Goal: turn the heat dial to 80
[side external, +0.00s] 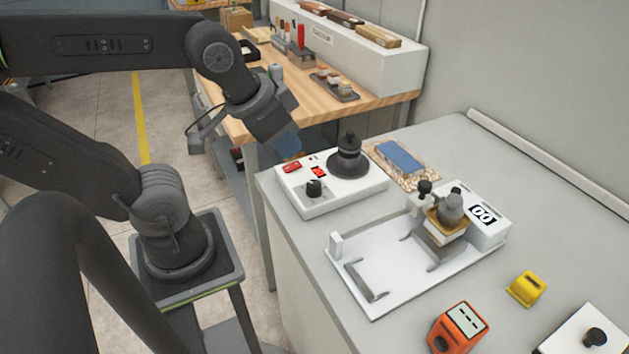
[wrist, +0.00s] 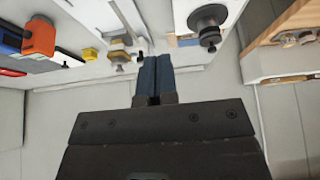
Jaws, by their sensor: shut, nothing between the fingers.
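My gripper (side external: 289,147) is shut and empty, with blue fingers, above and behind the box's left side, apart from the dial. The blue fingers (wrist: 155,60) lie together in the wrist view.
A white coater with a "00" display (side external: 483,214) stands right of the heater box. An orange device (side external: 458,328), a yellow block (side external: 527,288) and another black knob (side external: 594,338) are at the front right. A wooden bench (side external: 375,98) stands behind.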

